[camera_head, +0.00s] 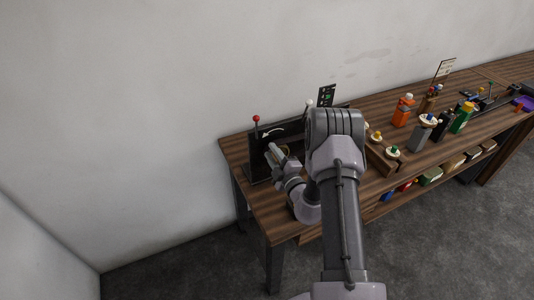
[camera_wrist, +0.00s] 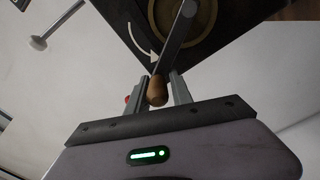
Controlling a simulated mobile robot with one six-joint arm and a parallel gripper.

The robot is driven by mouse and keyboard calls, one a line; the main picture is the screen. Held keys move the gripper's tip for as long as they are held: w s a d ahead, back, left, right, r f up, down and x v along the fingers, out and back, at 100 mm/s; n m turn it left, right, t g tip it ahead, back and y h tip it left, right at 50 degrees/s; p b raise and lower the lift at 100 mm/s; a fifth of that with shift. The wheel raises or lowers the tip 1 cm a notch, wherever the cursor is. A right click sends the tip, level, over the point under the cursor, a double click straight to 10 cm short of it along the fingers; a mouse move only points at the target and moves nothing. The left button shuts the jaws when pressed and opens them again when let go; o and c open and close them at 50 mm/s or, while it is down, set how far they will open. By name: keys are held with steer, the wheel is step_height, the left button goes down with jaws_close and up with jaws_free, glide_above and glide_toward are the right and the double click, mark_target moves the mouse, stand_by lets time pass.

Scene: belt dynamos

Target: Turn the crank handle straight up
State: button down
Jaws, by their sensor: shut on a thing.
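The crank has a flat grey arm (camera_wrist: 176,38) that runs from a round brass-coloured ring (camera_wrist: 208,22) on a black panel (camera_wrist: 128,22) to a wooden handle knob (camera_wrist: 157,92). A white curved arrow (camera_wrist: 142,42) is printed on the panel beside the crank arm. My gripper (camera_wrist: 160,92) is shut on the wooden handle, with one finger on each side of it. In the head view my gripper (camera_head: 273,149) is at the front of the black panel (camera_head: 259,160). The handle there is hidden or too small to make out.
A red-tipped rod (camera_head: 256,120) stands at the panel's left. My arm hides part of the wooden bench (camera_head: 262,206). To the right are an orange object (camera_head: 403,112), a grey block (camera_head: 419,137) and a green bottle (camera_head: 462,118). A wall stands close behind.

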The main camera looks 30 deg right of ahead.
steer(key=d+m+p, duration=0.1)
steer(key=d+m, duration=0.1)
steer(key=d+r+m+p, duration=0.1)
steer(key=d+m, duration=0.1)
steer(key=m, duration=0.1)
steer(key=shift+s+d, duration=0.15)
steer(key=shift+d, duration=0.35)
steer(key=shift+f, duration=0.15)
steer(key=c, duration=1.3)
jaws_free()
steer(key=shift+o, duration=0.2)
steer(key=s+b, duration=0.1)
steer(key=s, duration=1.6)
steer(key=shift+s+r, duration=0.15)
steer(key=shift+r, duration=0.1)
